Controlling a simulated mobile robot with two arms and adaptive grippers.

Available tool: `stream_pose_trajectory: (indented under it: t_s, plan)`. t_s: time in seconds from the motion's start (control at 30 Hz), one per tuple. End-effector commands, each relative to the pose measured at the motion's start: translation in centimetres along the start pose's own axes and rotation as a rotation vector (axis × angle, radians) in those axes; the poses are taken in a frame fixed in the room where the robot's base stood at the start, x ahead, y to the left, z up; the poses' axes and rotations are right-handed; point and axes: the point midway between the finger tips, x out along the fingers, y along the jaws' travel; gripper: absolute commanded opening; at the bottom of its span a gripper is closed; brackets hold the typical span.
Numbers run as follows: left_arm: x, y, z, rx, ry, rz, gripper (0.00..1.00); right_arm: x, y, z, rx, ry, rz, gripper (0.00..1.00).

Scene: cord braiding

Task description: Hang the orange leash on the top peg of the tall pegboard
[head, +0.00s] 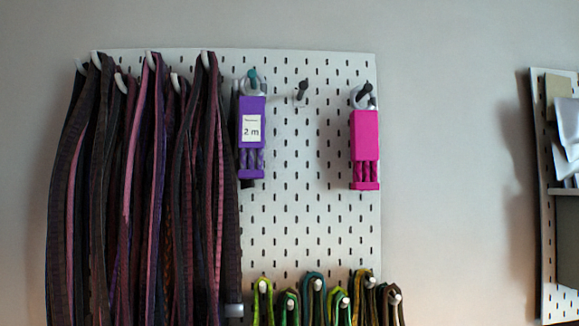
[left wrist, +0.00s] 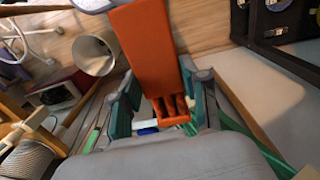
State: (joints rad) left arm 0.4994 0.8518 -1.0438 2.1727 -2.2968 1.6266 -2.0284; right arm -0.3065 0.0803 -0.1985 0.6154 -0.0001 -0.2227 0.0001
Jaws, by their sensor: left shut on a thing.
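The orange leash (left wrist: 150,45), a flat orange pack with cord strands showing at its lower end, is between the teal-padded fingers of my left gripper (left wrist: 160,75) in the left wrist view. The gripper is shut on it, and the leash extends beyond the fingertips. The tall pegboard (head: 310,220) fills the middle of the head view. Near its top a dark peg (head: 302,90) is bare, between a purple pack and a pink pack. Neither gripper shows in the head view, so the leash's distance from the peg cannot be told.
The purple pack (head: 252,122) and pink pack (head: 365,148) hang on pegs either side of the bare peg. Long dark cords (head: 130,190) cover the board's left side. Green and yellow cords (head: 315,290) hang below. A metal bin (left wrist: 94,54) stands on the floor.

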Motion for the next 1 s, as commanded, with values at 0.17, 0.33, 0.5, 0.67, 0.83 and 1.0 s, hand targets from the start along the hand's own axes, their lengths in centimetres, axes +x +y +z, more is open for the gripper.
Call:
stream_pose_trajectory:
  t_s: [0.17,0.33,0.5,0.67,0.83,1.0]
  plan:
    - [0.0,0.0,0.0,0.0,0.001,0.0,0.04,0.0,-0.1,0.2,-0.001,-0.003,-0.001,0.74]
    - [0.0,0.0,0.0,0.0,0.001,0.0,0.04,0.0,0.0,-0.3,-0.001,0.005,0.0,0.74]
    - [0.0,0.0,0.0,0.0,0.001,0.0,0.04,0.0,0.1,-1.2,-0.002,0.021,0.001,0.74]
    - [0.0,0.0,0.0,0.0,0.001,0.0,0.04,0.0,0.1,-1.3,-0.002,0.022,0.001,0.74]
    - [-0.3,0.0,-0.4,-0.01,0.0,0.001,0.04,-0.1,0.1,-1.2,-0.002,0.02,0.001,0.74]
    - [-2.8,0.3,-3.5,-0.127,-0.038,0.007,0.04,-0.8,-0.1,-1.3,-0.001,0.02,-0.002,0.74]
